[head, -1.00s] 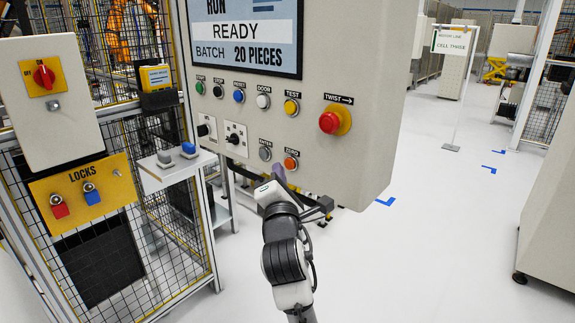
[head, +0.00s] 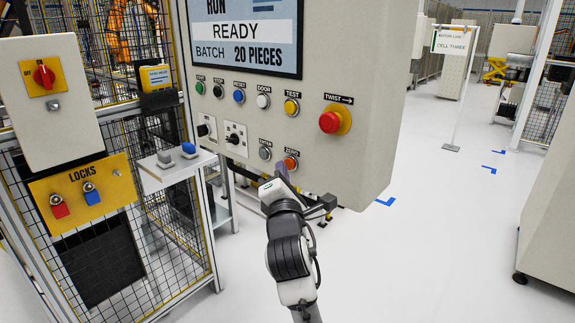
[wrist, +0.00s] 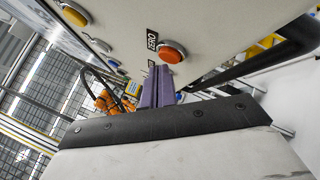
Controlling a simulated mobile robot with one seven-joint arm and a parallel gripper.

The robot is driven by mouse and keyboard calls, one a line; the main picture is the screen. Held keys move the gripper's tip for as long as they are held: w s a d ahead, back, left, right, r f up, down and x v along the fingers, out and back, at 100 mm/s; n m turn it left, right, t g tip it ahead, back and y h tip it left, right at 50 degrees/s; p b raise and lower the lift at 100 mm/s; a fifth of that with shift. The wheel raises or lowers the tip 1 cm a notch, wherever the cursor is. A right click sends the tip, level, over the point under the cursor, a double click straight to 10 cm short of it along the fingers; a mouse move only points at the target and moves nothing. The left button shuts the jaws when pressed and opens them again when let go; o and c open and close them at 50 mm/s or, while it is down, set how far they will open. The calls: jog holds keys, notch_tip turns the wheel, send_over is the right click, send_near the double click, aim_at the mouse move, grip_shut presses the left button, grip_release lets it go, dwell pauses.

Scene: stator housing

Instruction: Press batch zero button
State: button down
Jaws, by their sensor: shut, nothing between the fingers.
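The orange button labelled ZERO (head: 291,163) is at the lower right of the grey control panel (head: 362,155), beside the grey ENTER button (head: 265,153). In the wrist view the orange button (wrist: 172,52) stands just right of and beyond my fingertips. My gripper (head: 281,171) is shut and empty, its purple fingers together and pointing up at the panel just below and left of the orange button. In the wrist view its fingers (wrist: 158,70) end close to the panel face; I cannot tell whether they touch it. The panel screen (head: 245,35) reads READY, BATCH 20 PIECES.
A red twist stop button (head: 331,122) is to the right, and a row of coloured buttons with a yellow TEST button (head: 291,107) is above. A LOCKS plate (head: 84,194) and small shelf (head: 176,170) are at the left.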

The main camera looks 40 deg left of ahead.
jog(key=shift+w, duration=0.45)
dwell(0.3)
jog(key=shift+s, duration=0.95)
jog(key=s, duration=0.6)
jog(key=shift+a, duration=0.25)
dwell(0.5)
